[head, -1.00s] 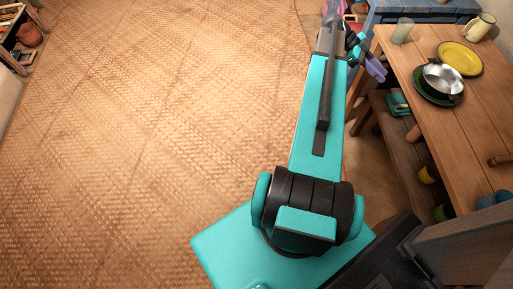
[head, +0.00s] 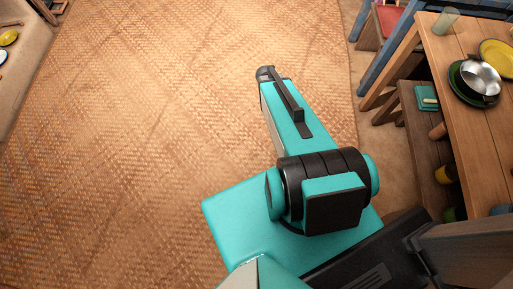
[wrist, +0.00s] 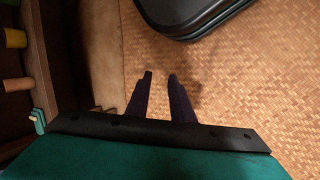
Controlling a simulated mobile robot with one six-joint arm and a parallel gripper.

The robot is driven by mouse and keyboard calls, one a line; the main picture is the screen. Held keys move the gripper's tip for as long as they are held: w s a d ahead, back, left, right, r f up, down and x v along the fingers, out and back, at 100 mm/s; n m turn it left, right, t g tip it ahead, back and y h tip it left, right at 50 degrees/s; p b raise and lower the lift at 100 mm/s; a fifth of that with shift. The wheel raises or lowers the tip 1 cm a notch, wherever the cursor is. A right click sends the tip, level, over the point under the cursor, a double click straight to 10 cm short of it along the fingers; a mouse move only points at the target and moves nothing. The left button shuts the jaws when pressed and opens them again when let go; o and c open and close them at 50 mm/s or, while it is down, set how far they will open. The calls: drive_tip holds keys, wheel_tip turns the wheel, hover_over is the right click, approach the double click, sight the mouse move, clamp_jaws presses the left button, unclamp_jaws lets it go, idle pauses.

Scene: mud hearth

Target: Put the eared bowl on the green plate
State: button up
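The silver eared bowl (head: 481,77) sits on the green plate (head: 456,86) on the wooden table, at the right of the head view. The plate's rim shows around the bowl's left and lower side. My gripper (wrist: 160,74) shows in the wrist view, its two dark fingers apart with nothing between them, above the woven floor. It is away from the bowl and plate, and hidden in the head view.
A yellow plate (head: 498,54) and a glass (head: 446,20) stand on the wooden table (head: 473,134). A bench (head: 424,133) with a teal item runs along the table's left side. The woven mat (head: 150,110) is wide and clear.

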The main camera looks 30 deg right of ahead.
drive_tip(key=s+a+f+n+y, duration=0.1)
drive_tip(key=s+a+f+n, duration=0.1)
drive_tip(key=a, duration=0.4)
drive_tip(key=s+a+f+n, duration=0.2)
drive_tip(key=s+a+n, duration=0.2)
drive_tip(key=a, duration=0.2)
drive_tip(key=s+a+f+n+y, duration=0.1)
drive_tip(key=s+a+f+n, duration=0.1)
drive_tip(key=a, duration=0.5)
drive_tip(key=shift+s+f+n+y, duration=0.3)
drive_tip(key=shift+s+n, duration=0.1)
drive_tip(key=shift+s, duration=0.4)
